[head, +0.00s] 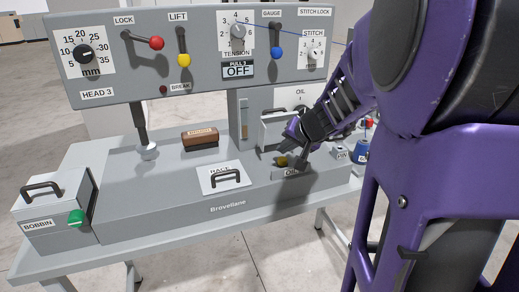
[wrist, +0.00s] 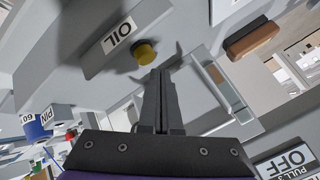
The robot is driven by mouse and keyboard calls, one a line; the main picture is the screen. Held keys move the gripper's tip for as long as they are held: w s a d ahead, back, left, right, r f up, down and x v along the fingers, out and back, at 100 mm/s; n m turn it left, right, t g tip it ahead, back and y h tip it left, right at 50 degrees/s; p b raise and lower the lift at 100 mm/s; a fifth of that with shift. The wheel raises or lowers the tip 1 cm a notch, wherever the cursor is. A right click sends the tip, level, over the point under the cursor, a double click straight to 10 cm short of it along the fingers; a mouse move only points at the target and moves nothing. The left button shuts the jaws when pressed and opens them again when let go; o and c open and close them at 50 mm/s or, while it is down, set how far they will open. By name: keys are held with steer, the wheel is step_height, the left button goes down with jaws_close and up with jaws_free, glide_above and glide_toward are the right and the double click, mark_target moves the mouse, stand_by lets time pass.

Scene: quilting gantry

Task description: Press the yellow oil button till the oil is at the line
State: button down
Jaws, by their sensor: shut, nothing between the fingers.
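My gripper (head: 297,153) is at the button, coming from the upper right. In the wrist view my gripper (wrist: 160,72) has its fingers together and empty, tips just beside the button's lower edge. I cannot tell whether they touch it.
The control panel (head: 180,85) with levers and dials hangs above the bed. A BOBBIN box (head: 42,207) is far left.

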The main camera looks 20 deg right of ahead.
mark_target(284, 161)
steer(key=shift+f, duration=0.15)
steer(key=shift+f, duration=0.3)
steer(key=shift+f, duration=0.55)
stand_by(0.8)
steer(key=shift+r, duration=0.15)
steer(key=shift+r+p, duration=0.65)
steer(key=shift+r, duration=0.15)
steer(key=shift+r+p, duration=1.85)
steer(key=shift+r, duration=0.75)
steer(key=shift+f, duration=0.15)
